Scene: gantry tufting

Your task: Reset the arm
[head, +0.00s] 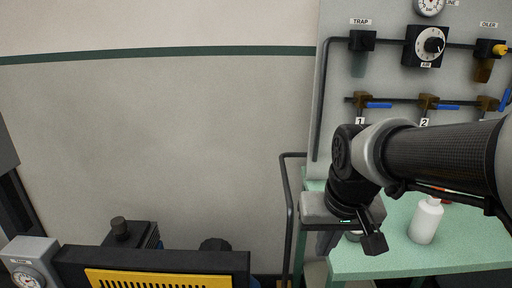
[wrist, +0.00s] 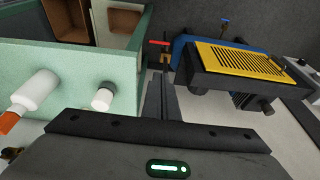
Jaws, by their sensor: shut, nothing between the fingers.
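My arm reaches in from the right of the head view, with my gripper (head: 374,243) pointing down by the front left edge of the green table (head: 400,272). In the wrist view, the dark fingers of my gripper (wrist: 161,100) are together with nothing between them. The fingers are apart from the table, which stands to their left in that view. Part of the table top is hidden behind my arm in the head view.
A white bottle (head: 426,220) stands on the table; it also shows with an orange cap in the wrist view (wrist: 38,92). A machine with a yellow slotted plate (head: 160,279) stands at lower left. A panel with valves and a regulator (head: 424,46) is behind. The wall between is bare.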

